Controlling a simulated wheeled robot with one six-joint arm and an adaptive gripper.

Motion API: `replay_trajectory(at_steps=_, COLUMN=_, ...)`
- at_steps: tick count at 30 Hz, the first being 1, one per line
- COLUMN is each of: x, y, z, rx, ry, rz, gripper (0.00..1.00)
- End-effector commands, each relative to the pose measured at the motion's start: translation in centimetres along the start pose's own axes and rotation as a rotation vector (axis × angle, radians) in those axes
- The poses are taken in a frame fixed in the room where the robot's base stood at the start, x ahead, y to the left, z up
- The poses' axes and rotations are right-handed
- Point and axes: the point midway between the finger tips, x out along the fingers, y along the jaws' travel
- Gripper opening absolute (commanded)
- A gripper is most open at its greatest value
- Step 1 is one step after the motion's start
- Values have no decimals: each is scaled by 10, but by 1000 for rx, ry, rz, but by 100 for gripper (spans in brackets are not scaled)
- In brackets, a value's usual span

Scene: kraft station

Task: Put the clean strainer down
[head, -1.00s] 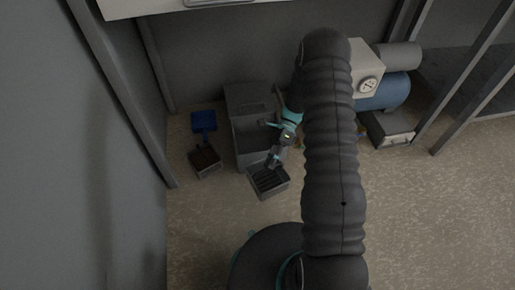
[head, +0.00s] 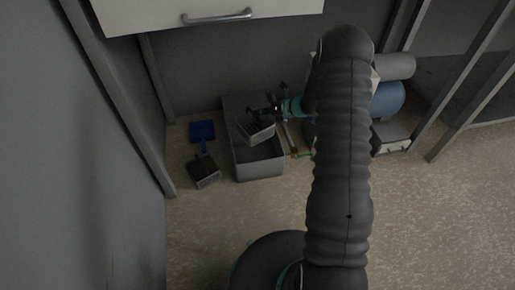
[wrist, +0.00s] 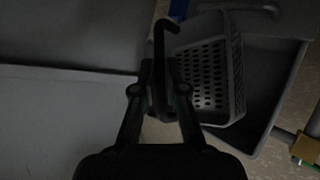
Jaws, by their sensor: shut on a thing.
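The strainer is a grey basket with a perforated wall (head: 258,133). In the head view it is over the open grey tub (head: 262,169), tilted; I cannot tell whether it touches the tub. My gripper (head: 274,108) is at the strainer's far right side, partly hidden by my arm. In the wrist view my gripper (wrist: 160,72) is shut on the strainer's dark hooked handle, and the strainer's basket (wrist: 208,72) hangs to the right of the fingers. The tub's dark interior (wrist: 262,100) shows behind and right of it.
A blue dustpan (head: 202,131) and a brown brush or crate-like thing (head: 204,171) lie left of the tub. A machine with a blue tank (head: 388,98) stands right. A white cabinet (head: 205,10) hangs above. The floor in front is clear.

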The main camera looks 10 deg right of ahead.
Motion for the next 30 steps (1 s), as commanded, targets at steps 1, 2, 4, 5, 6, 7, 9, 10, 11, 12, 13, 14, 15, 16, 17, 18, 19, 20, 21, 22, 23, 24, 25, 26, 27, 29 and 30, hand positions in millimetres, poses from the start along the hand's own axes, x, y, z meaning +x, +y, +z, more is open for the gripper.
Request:
replay_trajectory(at_steps=1, x=8, y=-10, z=-9, rx=5, ry=2, rz=1, gripper=0)
replay_trajectory(at_steps=2, x=12, y=-15, z=-13, rx=5, ry=3, rz=1, gripper=0)
replay_trajectory(at_steps=4, x=20, y=-26, z=-22, rx=4, ry=4, rz=2, gripper=0)
replay_trajectory(at_steps=5, x=24, y=-30, z=-25, rx=2, ry=3, rz=2, gripper=0)
replay_trajectory(at_steps=6, x=28, y=-36, z=-30, rx=3, ry=3, rz=2, gripper=0)
replay_trajectory(at_steps=7, x=32, y=-41, z=-34, rx=3, ry=3, rz=2, gripper=0)
replay_trajectory(at_steps=9, x=40, y=-52, z=-42, rx=2, ry=4, rz=2, gripper=0)
replay_trajectory(at_steps=10, x=43, y=-56, z=-45, rx=2, ry=4, rz=2, gripper=0)
replay_trajectory(at_steps=11, x=47, y=-60, z=-49, rx=1, ry=4, rz=2, gripper=0)
replay_trajectory(at_steps=12, x=50, y=-64, z=-52, rx=0, ry=3, rz=2, gripper=0)
replay_trajectory(at_steps=13, x=53, y=-68, z=-55, rx=1, ry=3, rz=2, gripper=0)
replay_trajectory(at_steps=14, x=55, y=-71, z=-57, rx=0, ry=2, rz=2, gripper=0)
replay_trajectory(at_steps=15, x=57, y=-74, z=-59, rx=0, ry=2, rz=2, gripper=0)
replay_trajectory(at_steps=16, x=58, y=-76, z=-60, rx=-1, ry=2, rz=2, gripper=0)
replay_trajectory(at_steps=17, x=60, y=-77, z=-62, rx=-1, ry=2, rz=3, gripper=0)
replay_trajectory(at_steps=18, x=61, y=-78, z=-63, rx=-1, ry=2, rz=3, gripper=0)
replay_trajectory(at_steps=19, x=61, y=-79, z=-63, rx=-2, ry=2, rz=3, gripper=0)
replay_trajectory(at_steps=20, x=62, y=-80, z=-64, rx=-2, ry=2, rz=3, gripper=0)
replay_trajectory(at_steps=21, x=63, y=-81, z=-65, rx=-2, ry=2, rz=3, gripper=0)
replay_trajectory(at_steps=22, x=64, y=-82, z=-66, rx=-2, ry=2, rz=3, gripper=0)
replay_trajectory(at_steps=23, x=65, y=-84, z=-67, rx=-2, ry=3, rz=3, gripper=0)
replay_trajectory(at_steps=24, x=68, y=-87, z=-70, rx=-1, ry=3, rz=3, gripper=0)
replay_trajectory(at_steps=25, x=70, y=-90, z=-72, rx=-1, ry=3, rz=3, gripper=0)
replay_trajectory(at_steps=26, x=72, y=-93, z=-75, rx=-1, ry=3, rz=3, gripper=0)
replay_trajectory(at_steps=27, x=75, y=-97, z=-78, rx=0, ry=3, rz=3, gripper=0)
replay_trajectory(at_steps=29, x=79, y=-102, z=-82, rx=0, ry=3, rz=3, gripper=0)
replay_trajectory(at_steps=30, x=81, y=-104, z=-83, rx=-2, ry=2, rz=3, gripper=0)
